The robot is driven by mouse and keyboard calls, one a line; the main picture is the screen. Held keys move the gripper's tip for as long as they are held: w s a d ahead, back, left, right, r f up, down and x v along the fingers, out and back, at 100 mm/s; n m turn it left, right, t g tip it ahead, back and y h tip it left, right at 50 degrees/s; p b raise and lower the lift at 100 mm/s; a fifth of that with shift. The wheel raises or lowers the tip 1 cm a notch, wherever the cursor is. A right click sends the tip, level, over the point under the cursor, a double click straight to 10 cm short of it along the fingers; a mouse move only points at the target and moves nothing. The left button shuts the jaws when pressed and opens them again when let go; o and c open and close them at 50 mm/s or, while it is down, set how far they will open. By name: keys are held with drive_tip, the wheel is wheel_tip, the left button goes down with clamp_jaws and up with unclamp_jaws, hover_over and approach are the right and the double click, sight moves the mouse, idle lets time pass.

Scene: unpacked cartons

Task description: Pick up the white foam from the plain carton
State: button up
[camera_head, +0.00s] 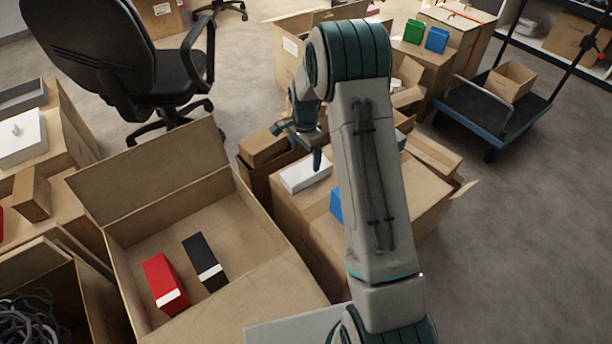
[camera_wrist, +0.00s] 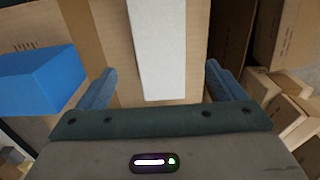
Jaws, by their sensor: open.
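The white foam (camera_head: 305,174) is a pale rectangular block lying flat on top of a brown carton (camera_head: 292,208) in the head view. In the wrist view the foam (camera_wrist: 160,50) runs lengthwise away from my gripper, its near end between the two fingers in the picture. My gripper (camera_head: 304,152) points down over the foam. Its fingers (camera_wrist: 159,88) are spread, one on each side of the foam in the wrist view, and hold nothing. I cannot tell how far the fingertips are above the carton top.
A blue block (camera_wrist: 40,80) lies on the same carton, left of the fingers in the wrist view. An open carton (camera_head: 125,245) with a red binder (camera_head: 164,283) and a black binder (camera_head: 204,262) stands at left. Bare floor (camera_head: 510,235) is at right.

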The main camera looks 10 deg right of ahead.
sight(306, 169)
drive_tip(key=f+b, duration=0.1)
drive_tip(key=f, duration=0.3)
drive_tip(key=f+b, duration=0.1)
drive_tip(key=f, duration=0.3)
drive_tip(key=shift+w+d, duration=0.15)
drive_tip(key=shift+d, duration=0.05)
drive_tip(key=c, duration=1)
